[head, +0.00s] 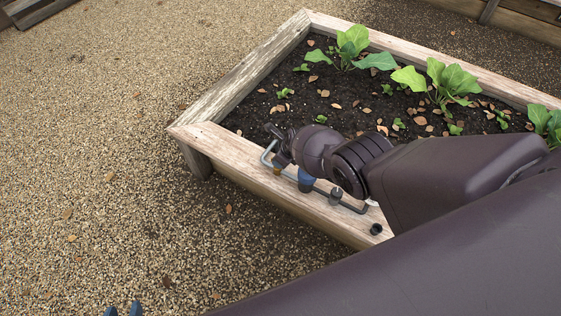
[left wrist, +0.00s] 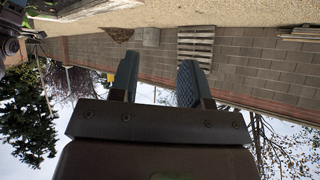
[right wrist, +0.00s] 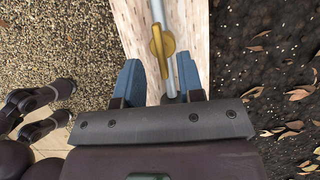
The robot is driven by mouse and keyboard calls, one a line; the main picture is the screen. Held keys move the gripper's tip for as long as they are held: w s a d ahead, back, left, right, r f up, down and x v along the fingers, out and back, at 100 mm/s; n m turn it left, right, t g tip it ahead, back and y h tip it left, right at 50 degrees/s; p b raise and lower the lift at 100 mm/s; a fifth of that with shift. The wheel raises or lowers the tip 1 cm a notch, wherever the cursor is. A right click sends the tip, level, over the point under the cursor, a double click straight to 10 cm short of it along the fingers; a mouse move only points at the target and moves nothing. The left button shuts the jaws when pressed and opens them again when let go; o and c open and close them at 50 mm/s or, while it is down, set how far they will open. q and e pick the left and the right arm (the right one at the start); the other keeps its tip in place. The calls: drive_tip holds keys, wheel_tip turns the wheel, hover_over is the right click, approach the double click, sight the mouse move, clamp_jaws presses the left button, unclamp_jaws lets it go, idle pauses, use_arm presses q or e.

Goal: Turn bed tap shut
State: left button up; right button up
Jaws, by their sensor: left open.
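The bed tap is a brass-yellow handle (right wrist: 161,44) on a grey pipe (right wrist: 158,12) in the right wrist view. In the head view the pipe (head: 350,206) runs along the bed's wooden edge, and a small brass bit (head: 277,170) shows beside my right gripper (head: 292,177). My right gripper's blue fingers (right wrist: 160,80) are apart, with the pipe between them and the handle just ahead of the tips; I cannot tell whether they touch it. My left gripper (head: 123,309) is at the bottom edge of the head view; its fingers (left wrist: 157,82) are open and empty.
The raised bed's timber rim (head: 235,75) encloses dark soil with leafy plants (head: 440,82) and dry leaves. A dark fitting (head: 376,229) sits on the near edge. Open gravel (head: 90,150) lies left.

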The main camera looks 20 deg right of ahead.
drive_tip(key=p+v, duration=0.5)
drive_tip(key=v, duration=0.2)
drive_tip(key=shift+s+r, duration=0.25)
drive_tip(key=shift+r, duration=0.1)
